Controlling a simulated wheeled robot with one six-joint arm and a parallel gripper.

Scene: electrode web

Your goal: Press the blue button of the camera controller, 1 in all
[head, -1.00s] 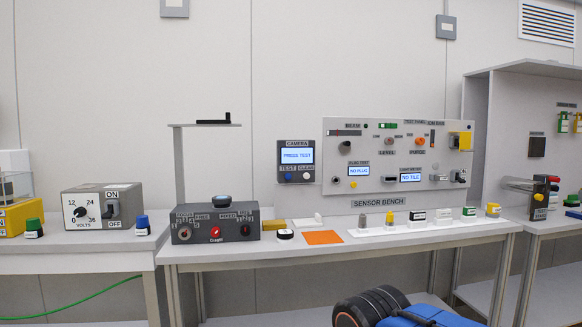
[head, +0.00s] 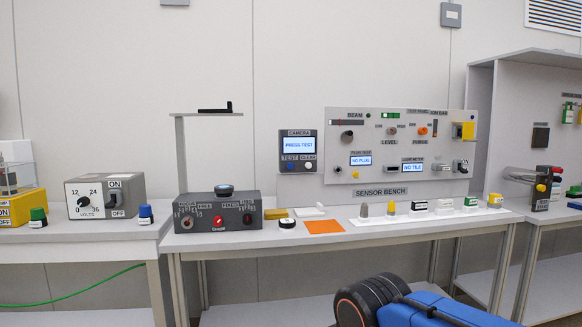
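The camera controller (head: 283,145) is a dark grey panel labelled CAMERA, mounted upright at the left end of the sensor bench's back panel. Its lit screen (head: 299,145) reads PRESS TEST. Below the screen, the round blue button (head: 289,166) sits under the label TEST. A pale button (head: 307,166) sits to its right under the label CLEAR. Nothing covers or touches either button. My gripper is not in view.
The bench (head: 350,232) holds a grey control box (head: 217,211), an orange square (head: 324,227) and several small parts in front of the panel. A thin stand (head: 181,150) rises left of the controller. A black and blue object (head: 425,309) is low in front.

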